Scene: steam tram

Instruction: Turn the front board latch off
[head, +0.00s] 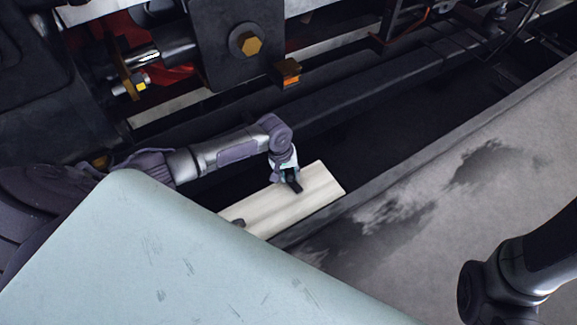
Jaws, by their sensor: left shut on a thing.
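A pale wooden board (321,190) lies slanted in the dark trough in the middle of the head view. Its lower left end is hidden. A small dark latch (294,186) sits on the board near its upper edge. My left gripper (289,179) reaches down to the board and is shut on this latch. The fingers cover part of the latch, so its exact turn is hard to tell.
Dark machinery with a large brass bolt (249,45) and a small orange-brown block (287,72) stands above my left arm. A long dark beam (370,90) runs behind the board. A grey stained ledge (430,190) lies to the right, with free room on it.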

